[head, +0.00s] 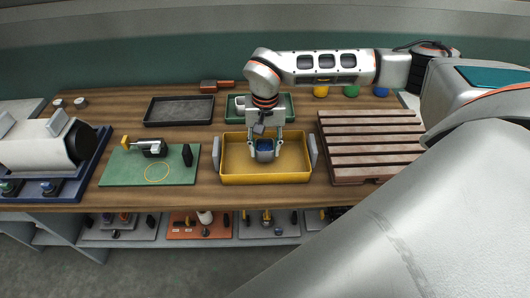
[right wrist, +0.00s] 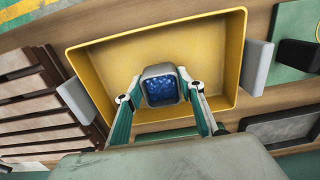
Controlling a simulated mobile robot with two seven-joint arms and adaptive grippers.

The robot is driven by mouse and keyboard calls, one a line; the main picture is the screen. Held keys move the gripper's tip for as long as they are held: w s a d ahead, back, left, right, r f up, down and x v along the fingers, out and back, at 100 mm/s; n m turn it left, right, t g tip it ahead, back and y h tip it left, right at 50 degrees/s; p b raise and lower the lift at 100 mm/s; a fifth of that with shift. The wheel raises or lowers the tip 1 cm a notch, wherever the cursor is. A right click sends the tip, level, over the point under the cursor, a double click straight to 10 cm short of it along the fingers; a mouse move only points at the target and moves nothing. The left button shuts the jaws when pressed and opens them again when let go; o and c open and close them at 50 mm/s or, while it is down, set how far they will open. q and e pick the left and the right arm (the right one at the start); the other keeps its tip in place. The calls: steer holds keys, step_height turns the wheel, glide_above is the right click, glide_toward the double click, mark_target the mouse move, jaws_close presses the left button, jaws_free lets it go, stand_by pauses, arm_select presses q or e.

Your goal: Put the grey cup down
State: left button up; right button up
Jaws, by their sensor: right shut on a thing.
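The grey cup (head: 264,155) is between the fingers of my right gripper (head: 265,148), over the yellow tray (head: 289,178). In the right wrist view the cup (right wrist: 161,87) has a squarish rim and holds blue contents. The fingers of my right gripper (right wrist: 162,100) press on two opposite sides of it. The yellow tray (right wrist: 226,60) surrounds the cup in that view. I cannot tell whether the cup's base touches the tray floor. My left gripper is not in view.
A slatted wooden rack (head: 369,147) stands right of the yellow tray. A green mat (head: 120,172) with small parts lies to its left. A black tray (head: 180,111) and a green tray (head: 287,104) are behind. A white machine (head: 40,143) is at far left.

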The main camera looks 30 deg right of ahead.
mark_target(265, 147)
steer(key=shift+f, duration=1.25)
steer(key=shift+f, duration=0.1)
steer(key=o, duration=1.2)
step_height(265, 147, up, 12)
steer(key=shift+r, duration=0.15)
steer(key=shift+s, duration=0.1)
